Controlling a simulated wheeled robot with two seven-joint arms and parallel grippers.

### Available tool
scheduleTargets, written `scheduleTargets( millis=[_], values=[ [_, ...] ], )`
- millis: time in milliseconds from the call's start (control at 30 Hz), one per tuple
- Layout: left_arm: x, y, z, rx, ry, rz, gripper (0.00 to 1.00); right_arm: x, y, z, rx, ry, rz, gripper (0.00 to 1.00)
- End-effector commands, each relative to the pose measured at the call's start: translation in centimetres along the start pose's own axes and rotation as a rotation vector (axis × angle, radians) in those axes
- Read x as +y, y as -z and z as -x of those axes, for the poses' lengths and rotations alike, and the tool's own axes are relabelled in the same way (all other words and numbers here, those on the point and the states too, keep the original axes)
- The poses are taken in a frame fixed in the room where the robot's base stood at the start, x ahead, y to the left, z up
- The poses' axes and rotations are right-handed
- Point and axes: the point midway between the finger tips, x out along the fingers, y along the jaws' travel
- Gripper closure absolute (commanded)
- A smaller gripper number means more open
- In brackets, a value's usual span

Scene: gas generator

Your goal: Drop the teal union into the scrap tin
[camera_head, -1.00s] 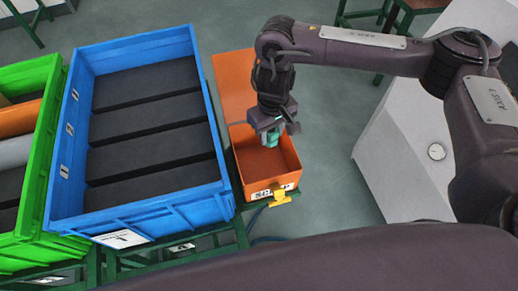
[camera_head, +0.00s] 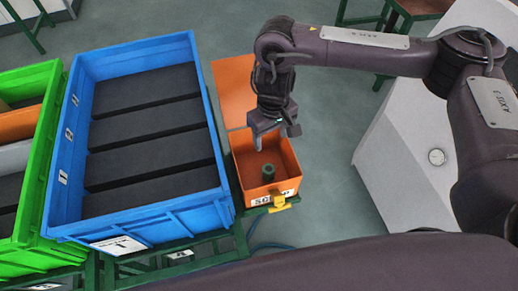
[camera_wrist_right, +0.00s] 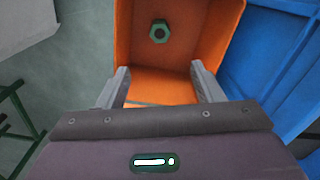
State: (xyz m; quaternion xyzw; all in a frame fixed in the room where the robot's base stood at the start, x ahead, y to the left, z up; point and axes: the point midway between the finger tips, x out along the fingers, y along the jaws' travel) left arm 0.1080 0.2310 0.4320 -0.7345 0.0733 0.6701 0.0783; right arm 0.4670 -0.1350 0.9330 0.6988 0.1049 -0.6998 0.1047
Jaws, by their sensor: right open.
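The teal union (camera_head: 268,172) stands inside the orange scrap tin (camera_head: 286,185), near the middle of its floor, apart from my gripper. It looks dark green in the head view. In the right wrist view the teal union (camera_wrist_right: 159,31) shows as a hexagonal ring with a dark hole, inside the orange tin (camera_wrist_right: 215,12). My right gripper (camera_head: 267,138) is above the back part of the tin, open and empty. In the right wrist view its two fingers (camera_wrist_right: 160,88) are wide apart with nothing between them. My left gripper is not in view.
A blue crate (camera_head: 212,130) with dark padded slots stands left of the tin. A green crate (camera_head: 50,130) with pipes is at the far left. An orange panel (camera_head: 233,80) lies behind the tin. A white cabinet (camera_head: 400,150) stands at right, with open floor between.

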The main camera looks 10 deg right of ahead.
Motion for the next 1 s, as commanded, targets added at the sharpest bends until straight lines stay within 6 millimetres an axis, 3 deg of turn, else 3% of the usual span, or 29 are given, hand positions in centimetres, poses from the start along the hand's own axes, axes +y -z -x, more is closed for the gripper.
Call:
scheduleTargets(
  millis=[33, 200, 367, 1000],
  values=[
    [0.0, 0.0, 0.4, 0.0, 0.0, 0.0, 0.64, 0.1, 0.1, 1.3, 0.006, -0.003, 0.0, 0.39],
    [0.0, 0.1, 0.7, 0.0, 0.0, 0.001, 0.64, 0.1, 0.1, 4.1, 0.004, -0.003, -0.001, 0.39],
    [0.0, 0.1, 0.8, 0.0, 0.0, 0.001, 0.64, 0.1, 0.1, 5.7, 0.003, -0.002, 0.0, 0.39],
    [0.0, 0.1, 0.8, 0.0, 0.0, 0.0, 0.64, 0.0, 0.0, 6.2, 0.0, 0.0, -0.002, 0.39]
  ],
)
